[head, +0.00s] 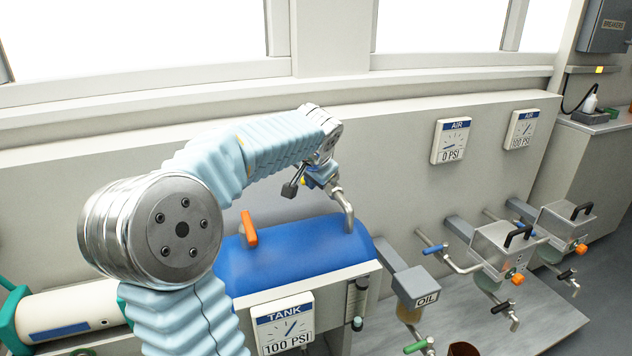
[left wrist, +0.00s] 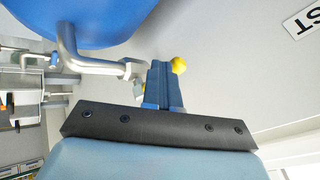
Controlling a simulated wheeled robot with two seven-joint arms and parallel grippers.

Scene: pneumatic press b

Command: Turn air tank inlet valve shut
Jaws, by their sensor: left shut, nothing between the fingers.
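The blue air tank (head: 300,250) lies below my left arm, and its blue side also shows in the left wrist view (left wrist: 85,18). A bent metal pipe (head: 346,208) rises from its right end; it also shows in the left wrist view (left wrist: 75,55). My left gripper (head: 320,176) is shut and empty at the pipe's upper end. In the left wrist view its blue fingers (left wrist: 163,88) are together, beside a metal fitting (left wrist: 133,70) and a yellow knob (left wrist: 178,65). An orange handle (head: 249,229) stands at the tank's left. My right gripper is not in view.
A TANK gauge (head: 284,324) reads 100 PSI in front. An OIL unit (head: 416,286) and two grey boxes with black handles (head: 508,245) (head: 567,220) stand to the right. Two AIR gauges (head: 451,141) (head: 522,129) hang on the wall, which is close behind my arm.

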